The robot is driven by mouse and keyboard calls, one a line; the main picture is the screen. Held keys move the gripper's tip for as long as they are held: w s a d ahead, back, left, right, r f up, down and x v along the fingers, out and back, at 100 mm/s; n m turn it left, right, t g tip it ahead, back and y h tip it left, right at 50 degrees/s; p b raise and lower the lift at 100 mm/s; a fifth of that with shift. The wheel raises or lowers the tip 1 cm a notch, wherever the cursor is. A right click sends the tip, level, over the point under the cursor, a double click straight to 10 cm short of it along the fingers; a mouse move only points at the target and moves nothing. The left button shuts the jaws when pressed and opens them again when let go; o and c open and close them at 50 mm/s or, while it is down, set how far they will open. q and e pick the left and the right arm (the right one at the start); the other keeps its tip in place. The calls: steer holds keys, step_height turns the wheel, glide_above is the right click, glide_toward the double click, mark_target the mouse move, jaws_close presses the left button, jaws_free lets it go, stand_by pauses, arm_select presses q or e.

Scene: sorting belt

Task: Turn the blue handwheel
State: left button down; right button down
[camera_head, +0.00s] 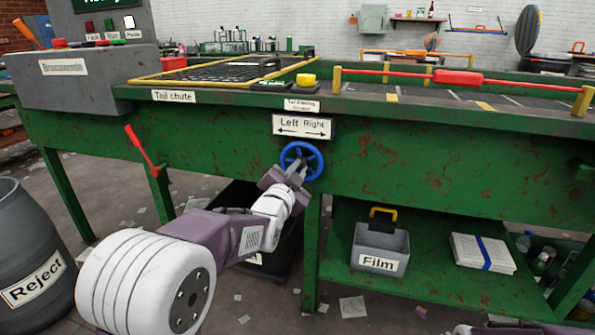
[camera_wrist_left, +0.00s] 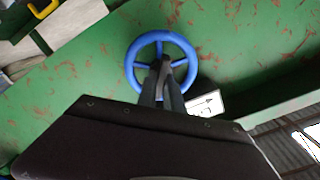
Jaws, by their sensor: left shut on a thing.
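The blue handwheel (camera_head: 313,153) is mounted on the front of the green sorting bench, below a sign with "Left" and "Right" arrows (camera_head: 303,127). It also shows in the left wrist view (camera_wrist_left: 187,47) as a blue ring with spokes. My left gripper (camera_head: 297,170) reaches the wheel from the front. In the left wrist view its fingers (camera_wrist_left: 165,72) are shut on the handwheel, over its hub and lower part. The fingers hide what exactly lies between them. My right gripper does not show.
A red lever (camera_head: 142,150) sticks out of the bench front to the left of the wheel. A grey Reject bin (camera_head: 30,245) stands at lower left. On the lower shelf are a Film box (camera_head: 380,245) and a paper stack (camera_head: 482,253).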

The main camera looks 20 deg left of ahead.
arm_select(q)
steer(key=shift+f, duration=0.1)
stand_by(0.3)
steer(key=c, duration=1.5)
jaws_free()
steer(key=shift+s+a+p, duration=0.15)
steer(key=shift+s+p, duration=1.3)
steer(key=shift+s, duration=3.1)
